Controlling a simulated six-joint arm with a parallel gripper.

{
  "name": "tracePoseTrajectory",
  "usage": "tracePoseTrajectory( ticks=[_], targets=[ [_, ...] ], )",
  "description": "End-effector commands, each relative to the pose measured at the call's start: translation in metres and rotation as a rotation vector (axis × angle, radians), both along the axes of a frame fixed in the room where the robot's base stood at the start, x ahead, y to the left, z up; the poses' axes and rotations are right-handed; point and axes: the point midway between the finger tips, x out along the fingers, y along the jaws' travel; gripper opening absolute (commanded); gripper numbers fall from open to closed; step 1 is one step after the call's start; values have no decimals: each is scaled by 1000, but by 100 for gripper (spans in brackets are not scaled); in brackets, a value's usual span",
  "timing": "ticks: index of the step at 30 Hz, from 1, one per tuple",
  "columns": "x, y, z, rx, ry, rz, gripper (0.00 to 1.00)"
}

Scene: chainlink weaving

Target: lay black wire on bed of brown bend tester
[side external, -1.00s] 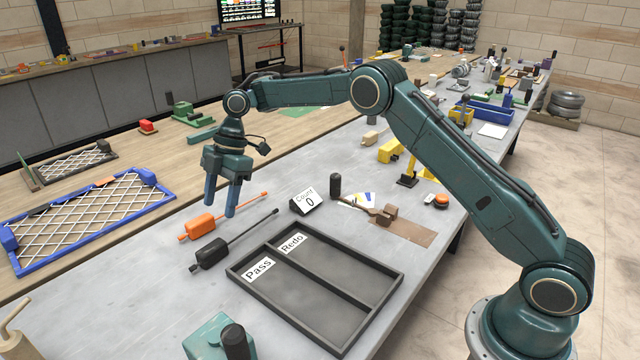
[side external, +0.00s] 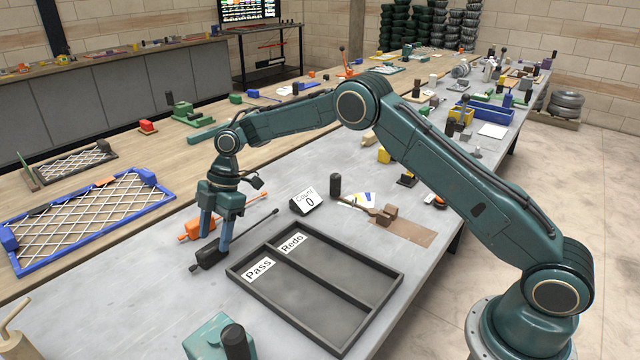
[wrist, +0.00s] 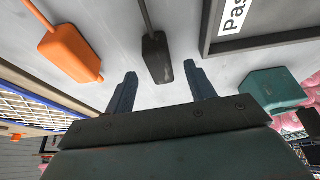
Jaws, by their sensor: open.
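The black wire (side external: 258,225) is a thin dark rod with a thick black block (side external: 208,259) at its near end, lying on the grey table. In the wrist view the black block (wrist: 156,62) lies ahead, between the lines of my two fingers. My gripper (side external: 215,243) is open and empty, fingers pointing down, just above and beside the black block; the fingers partly hide it and the rod.
An orange block with a rod (side external: 196,229) lies close behind the black one. A dark tray (side external: 282,315) marked Pass and Redo is just right of it. The count sign (side external: 308,201) and a black post (side external: 335,185) stand behind. A teal block (side external: 215,335) is in front.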

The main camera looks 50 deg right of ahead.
Motion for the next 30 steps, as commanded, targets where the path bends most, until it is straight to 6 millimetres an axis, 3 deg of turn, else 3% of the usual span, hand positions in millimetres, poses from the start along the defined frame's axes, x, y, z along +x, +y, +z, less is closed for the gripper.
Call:
tracePoseTrajectory(
  ticks=[9, 25, 30],
  targets=[
    [-1, 13, -29, 0, 1, 0, 55],
    [-1, 13, -30, 0, 0, 0, 55],
    [-1, 13, -30, 0, 0, 0, 23]
  ],
)
